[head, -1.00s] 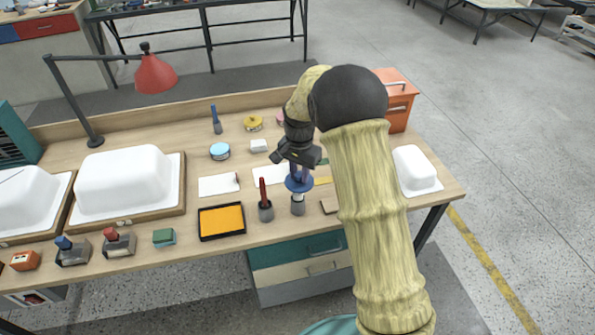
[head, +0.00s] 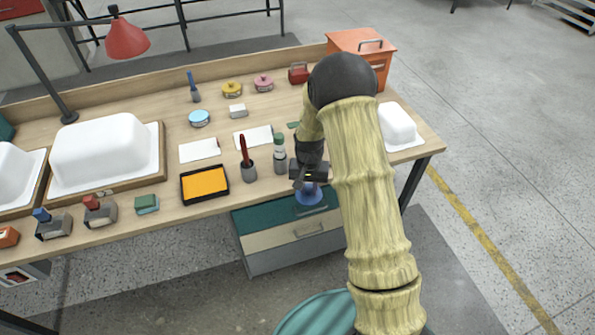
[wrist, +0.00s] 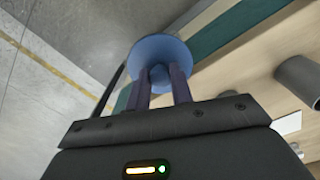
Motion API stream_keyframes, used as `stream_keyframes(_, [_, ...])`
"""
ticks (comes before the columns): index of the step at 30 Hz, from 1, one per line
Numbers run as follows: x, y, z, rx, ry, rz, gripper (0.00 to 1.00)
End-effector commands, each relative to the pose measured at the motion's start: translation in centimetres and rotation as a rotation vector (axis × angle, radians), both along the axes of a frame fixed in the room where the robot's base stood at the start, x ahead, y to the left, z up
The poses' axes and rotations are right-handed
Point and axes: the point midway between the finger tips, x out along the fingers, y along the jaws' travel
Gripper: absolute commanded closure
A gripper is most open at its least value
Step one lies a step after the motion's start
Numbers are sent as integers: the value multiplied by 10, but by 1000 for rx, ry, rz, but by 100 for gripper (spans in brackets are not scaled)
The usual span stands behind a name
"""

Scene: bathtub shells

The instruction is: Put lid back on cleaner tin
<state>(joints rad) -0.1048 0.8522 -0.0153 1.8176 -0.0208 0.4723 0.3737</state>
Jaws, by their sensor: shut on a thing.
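My gripper (head: 308,184) is shut on a round blue lid (head: 308,195), held by its middle. In the head view the lid appears in front of the table's front edge, against the drawers. In the wrist view the blue lid (wrist: 160,52) shows as a disc beyond the fingers (wrist: 160,82). A grey cylindrical tin (head: 280,165) stands on the table, up and left of the lid, apart from it. White and green parts show above it; I cannot tell whether they are inside or behind. A grey cylinder (wrist: 297,78) shows at right in the wrist view.
A grey cup (head: 248,173) with a red-handled tool stands left of the tin. A black tray with an orange inside (head: 204,183) lies further left. Light blue (head: 200,118), yellow (head: 232,89) and pink (head: 263,83) round tins stand behind. A white tub shell (head: 397,125) is at right.

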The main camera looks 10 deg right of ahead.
Motion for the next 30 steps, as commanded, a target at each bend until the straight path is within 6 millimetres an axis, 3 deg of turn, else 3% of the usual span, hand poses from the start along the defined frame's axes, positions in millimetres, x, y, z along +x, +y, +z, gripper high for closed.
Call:
stream_keyframes(1, [-10,-9,-27,0,10,30,100])
stream_keyframes(3, [-21,-18,-53,4,12,84,100])
stream_keyframes(6, [-37,-30,-85,9,11,157,100])
stream_keyframes(10, [-53,-39,-111,17,8,230,100])
stream_keyframes(14, [-59,-42,-118,21,4,261,100])
stream_keyframes(30, [-59,-45,-117,21,4,256,100])
